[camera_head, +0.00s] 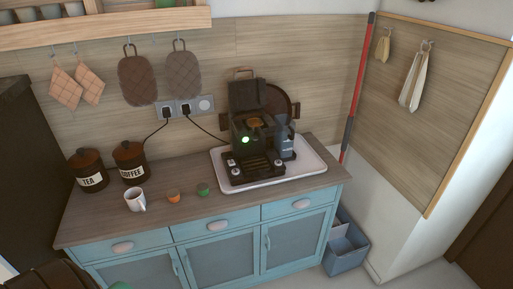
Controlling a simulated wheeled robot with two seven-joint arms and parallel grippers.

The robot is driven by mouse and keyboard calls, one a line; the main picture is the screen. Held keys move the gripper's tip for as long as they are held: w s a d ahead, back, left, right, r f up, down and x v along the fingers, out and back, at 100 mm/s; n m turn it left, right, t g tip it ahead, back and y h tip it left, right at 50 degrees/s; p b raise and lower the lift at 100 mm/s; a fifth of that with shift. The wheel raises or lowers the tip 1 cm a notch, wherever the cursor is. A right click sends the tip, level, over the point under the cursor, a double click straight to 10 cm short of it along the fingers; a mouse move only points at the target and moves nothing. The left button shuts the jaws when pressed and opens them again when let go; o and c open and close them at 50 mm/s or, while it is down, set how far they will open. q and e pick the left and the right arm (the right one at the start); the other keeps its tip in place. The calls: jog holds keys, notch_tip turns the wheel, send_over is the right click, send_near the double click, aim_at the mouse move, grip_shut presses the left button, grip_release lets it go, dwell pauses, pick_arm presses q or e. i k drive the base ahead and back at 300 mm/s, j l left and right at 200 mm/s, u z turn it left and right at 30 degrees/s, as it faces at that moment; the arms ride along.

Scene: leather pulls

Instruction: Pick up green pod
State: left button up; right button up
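The green pod (203,189) is a small cup-shaped piece on the wooden countertop (90,222), near the front edge. It stands to the right of a similar orange pod (173,196) and to the left of the white tray under the coffee machine. Nothing covers it. Neither of my grippers shows in the head view, so I cannot see whether they are open or shut.
A white mug (135,200) stands left of the pods. TEA (90,171) and COFFEE (130,162) canisters stand further back. A black coffee machine (254,135), lid raised and green light lit, sits on a white tray (310,163). The countertop around the pods is mostly clear.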

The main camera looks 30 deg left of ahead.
aim_at(203, 188)
jog(key=u, duration=1.45)
